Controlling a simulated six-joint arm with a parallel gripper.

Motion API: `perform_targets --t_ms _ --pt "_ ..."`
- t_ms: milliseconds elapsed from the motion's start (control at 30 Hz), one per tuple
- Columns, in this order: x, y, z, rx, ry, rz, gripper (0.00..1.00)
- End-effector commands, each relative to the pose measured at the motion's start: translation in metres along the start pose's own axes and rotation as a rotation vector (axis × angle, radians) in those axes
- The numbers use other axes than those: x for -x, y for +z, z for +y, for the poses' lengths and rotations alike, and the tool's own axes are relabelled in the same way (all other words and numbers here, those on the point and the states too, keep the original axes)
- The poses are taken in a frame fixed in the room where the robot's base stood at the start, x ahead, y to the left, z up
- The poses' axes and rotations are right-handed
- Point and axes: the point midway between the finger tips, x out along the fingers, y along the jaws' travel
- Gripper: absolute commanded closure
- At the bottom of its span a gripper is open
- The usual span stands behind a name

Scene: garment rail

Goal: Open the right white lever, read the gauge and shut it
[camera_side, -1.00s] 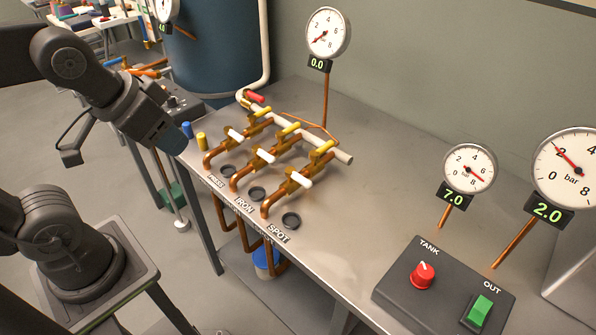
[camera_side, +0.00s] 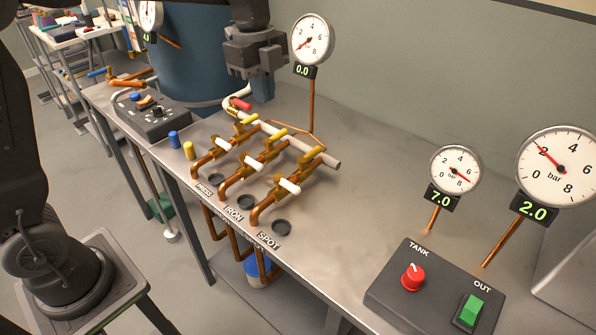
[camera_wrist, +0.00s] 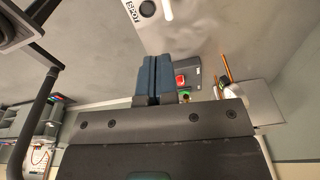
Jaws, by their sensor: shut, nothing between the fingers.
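The right white lever (camera_side: 290,187) sits on the copper branch marked SPOT and lies across its pipe. Its end also shows at the top of the wrist view (camera_wrist: 167,9). The gauge on the pipework (camera_side: 311,40) stands behind the branches, with its display at 0.0. My gripper (camera_side: 262,95) is above the back of the bench, by the red-handled valve in the picture, apart from the white lever. In the wrist view its blue fingers (camera_wrist: 153,82) are together and empty.
Two more white levers, on IRON (camera_side: 253,161) and PRESS (camera_side: 223,143), and several yellow levers (camera_side: 313,154) stand close by. A control box (camera_side: 430,290) has a red knob and green switch. Its gauges read 7.0 (camera_side: 455,168) and 2.0 (camera_side: 560,168).

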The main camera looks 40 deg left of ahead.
Motion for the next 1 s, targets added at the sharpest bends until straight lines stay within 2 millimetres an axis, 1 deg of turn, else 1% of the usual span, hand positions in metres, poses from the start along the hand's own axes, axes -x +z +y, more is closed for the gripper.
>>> perform_targets --t_ms 33,200,300,400,500,633,1000 --pt "-0.01 0.0 -0.014 -0.091 0.032 0.011 1.0" --pt "-0.041 0.001 -0.052 -0.422 0.115 0.067 1.0" --pt "-0.058 0.002 -0.068 -0.588 0.15 0.107 1.0" --pt "-0.073 0.002 -0.08 -0.718 0.173 0.142 1.0" --pt "-0.083 0.002 -0.086 -0.807 0.186 0.167 1.0" --pt "-0.089 0.002 -0.09 -0.864 0.194 0.185 1.0" --pt "-0.091 0.002 -0.09 -0.872 0.194 0.187 1.0"
